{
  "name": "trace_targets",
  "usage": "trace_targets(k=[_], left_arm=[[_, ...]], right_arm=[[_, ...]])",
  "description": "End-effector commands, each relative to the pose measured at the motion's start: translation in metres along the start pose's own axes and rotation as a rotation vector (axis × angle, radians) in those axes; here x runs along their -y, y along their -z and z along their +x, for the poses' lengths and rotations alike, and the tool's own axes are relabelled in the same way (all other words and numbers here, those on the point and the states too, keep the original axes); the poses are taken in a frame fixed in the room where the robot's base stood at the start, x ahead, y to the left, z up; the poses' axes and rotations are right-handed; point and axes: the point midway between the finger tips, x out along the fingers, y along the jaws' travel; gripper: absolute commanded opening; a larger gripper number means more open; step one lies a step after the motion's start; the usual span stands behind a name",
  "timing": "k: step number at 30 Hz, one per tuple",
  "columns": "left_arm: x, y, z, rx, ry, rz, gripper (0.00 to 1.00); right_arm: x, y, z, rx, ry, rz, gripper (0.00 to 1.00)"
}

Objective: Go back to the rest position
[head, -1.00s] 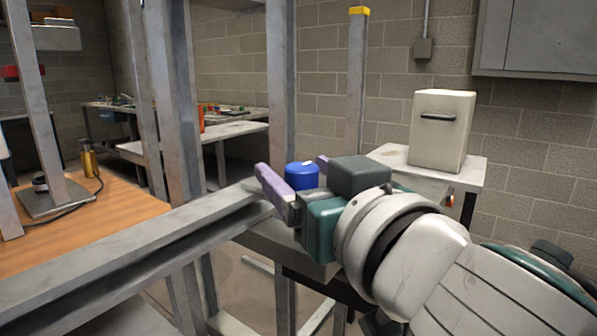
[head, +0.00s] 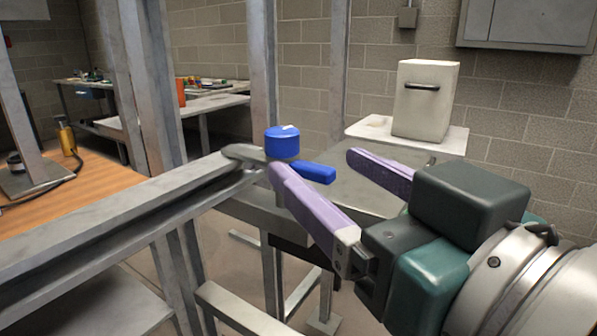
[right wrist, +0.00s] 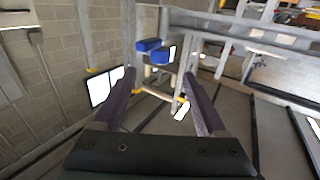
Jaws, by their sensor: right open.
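My right gripper (head: 312,185) comes in from the lower right in the head view. Its two purple fingers are spread wide apart with nothing held between them. A blue round knob (head: 282,142) and a blue bar-shaped handle (head: 317,172) stand just beyond the fingers, by the end of the metal rail. In the right wrist view the blue parts (right wrist: 152,48) lie ahead of the open fingers, with pipe fittings below them. My left gripper is not in view.
A wooden-topped bench (head: 90,195) is at the left. A white box (head: 426,100) sits on a table at the back right, against a block wall.

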Motion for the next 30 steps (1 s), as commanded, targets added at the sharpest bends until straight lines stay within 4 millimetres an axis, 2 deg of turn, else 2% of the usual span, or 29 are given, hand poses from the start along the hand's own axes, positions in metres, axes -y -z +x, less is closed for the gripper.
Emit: trace_targets(k=[9,11,14,17,19,21,24,26,27,30], left_arm=[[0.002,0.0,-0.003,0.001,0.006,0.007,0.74],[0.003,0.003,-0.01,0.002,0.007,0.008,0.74],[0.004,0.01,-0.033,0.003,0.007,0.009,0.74],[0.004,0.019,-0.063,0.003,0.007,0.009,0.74],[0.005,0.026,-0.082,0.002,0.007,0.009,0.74],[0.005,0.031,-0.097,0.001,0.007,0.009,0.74],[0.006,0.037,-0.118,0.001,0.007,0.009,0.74],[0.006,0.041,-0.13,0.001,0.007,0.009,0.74],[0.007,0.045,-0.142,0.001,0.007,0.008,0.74],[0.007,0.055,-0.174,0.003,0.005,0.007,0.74]], right_arm=[[-0.003,0.001,-0.001,0.011,-0.012,0.002,0.74],[-0.011,0.002,-0.004,0.046,-0.048,0.008,0.74],[-0.039,-0.001,-0.019,0.194,-0.164,0.027,0.74],[-0.068,-0.017,-0.056,0.453,-0.285,0.049,0.74],[-0.077,-0.032,-0.093,0.659,-0.328,0.065,0.74],[-0.077,-0.042,-0.132,0.85,-0.331,0.082,0.74],[-0.068,-0.046,-0.189,1.102,-0.284,0.105,0.74],[-0.058,-0.043,-0.221,1.236,-0.234,0.121,0.74],[-0.055,-0.032,-0.231,1.276,-0.211,0.123,0.74],[-0.056,0.003,-0.227,1.263,-0.215,0.116,0.74]])
